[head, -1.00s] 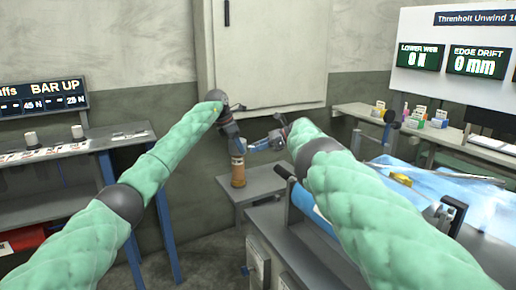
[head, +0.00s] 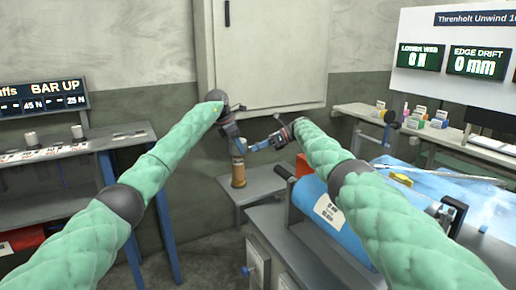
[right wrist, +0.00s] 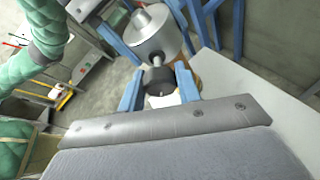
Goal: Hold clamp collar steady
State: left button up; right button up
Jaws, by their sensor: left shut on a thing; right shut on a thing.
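A silver, collar-like cylinder (right wrist: 150,38) shows at the top of the right wrist view, with blue fingers of my left gripper (right wrist: 160,22) on both sides of it. A thin stem joins it to a dark knob (right wrist: 158,84). My right gripper (right wrist: 159,92) is shut on this knob, one blue finger on each side. In the head view, my left gripper (head: 238,148) points down over an amber cylinder (head: 238,174) on a small grey stand (head: 262,183). My right gripper (head: 258,146) reaches in from the right. The collar is too small there to make out.
A blue roll (head: 312,203) with a white label lies on a grey machine right of the stand. A bench (head: 70,150) stands at the left. A shelf (head: 440,135) with small coloured boxes is at the right. A wall cabinet (head: 268,55) hangs behind the grippers.

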jog(key=o, duration=1)
jog(key=shift+c, duration=0.2)
notch_tip(320, 180, up, 10)
